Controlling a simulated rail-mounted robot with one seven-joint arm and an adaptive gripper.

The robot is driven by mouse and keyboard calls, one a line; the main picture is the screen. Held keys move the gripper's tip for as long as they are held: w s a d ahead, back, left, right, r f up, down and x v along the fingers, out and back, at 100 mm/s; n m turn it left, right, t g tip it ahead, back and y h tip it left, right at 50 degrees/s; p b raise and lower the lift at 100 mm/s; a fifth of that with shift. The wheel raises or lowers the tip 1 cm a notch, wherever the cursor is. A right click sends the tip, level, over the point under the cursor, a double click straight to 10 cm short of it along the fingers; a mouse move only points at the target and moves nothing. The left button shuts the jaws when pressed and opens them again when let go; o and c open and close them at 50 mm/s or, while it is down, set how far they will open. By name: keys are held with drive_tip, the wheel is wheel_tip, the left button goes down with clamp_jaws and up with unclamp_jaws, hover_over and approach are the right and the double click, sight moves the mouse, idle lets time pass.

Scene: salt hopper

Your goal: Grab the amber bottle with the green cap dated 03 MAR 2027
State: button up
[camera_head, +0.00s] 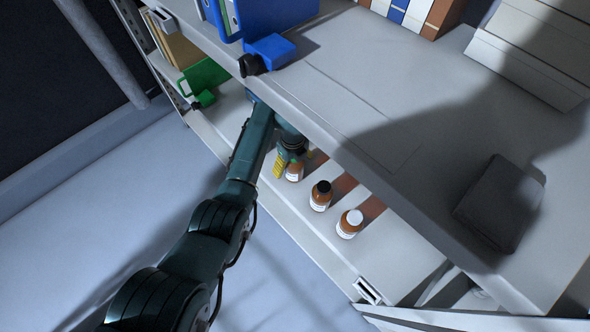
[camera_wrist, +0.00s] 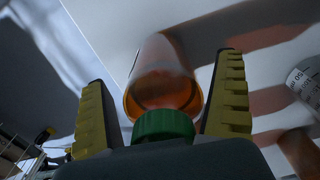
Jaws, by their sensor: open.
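An amber bottle with a green cap (camera_wrist: 164,82) stands between the two yellow fingers of my gripper (camera_wrist: 165,105) in the wrist view. The fingers are open, one on each side, with a gap on the right side. In the head view my gripper (camera_head: 292,165) is at the lower shelf, over an amber bottle (camera_head: 295,173) whose cap is hidden by the gripper. A black-capped amber bottle (camera_head: 320,197) and a white-capped amber bottle (camera_head: 349,224) stand to its right. No date is readable on any label.
The upper shelf (camera_head: 330,105) overhangs the bottles closely, and its front edge runs beside my arm. Blue binders (camera_head: 265,15) and a dark grey box (camera_head: 499,203) rest on it. A green item (camera_head: 203,77) lies at the left on the lower shelf. Another bottle (camera_wrist: 302,82) shows at the wrist view's right edge.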

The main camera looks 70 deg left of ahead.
drive_tip(key=shift+d+f, duration=0.1)
drive_tip(key=shift+f, duration=0.2)
drive_tip(key=shift+w, duration=0.1)
drive_tip(key=shift+c, duration=0.4)
drive_tip(key=c, duration=1.2)
drive_tip(key=shift+r, duration=0.1)
drive_tip(key=shift+c, duration=0.4)
drive_tip(key=shift+r+p, duration=0.15)
drive_tip(key=shift+p, duration=0.15)
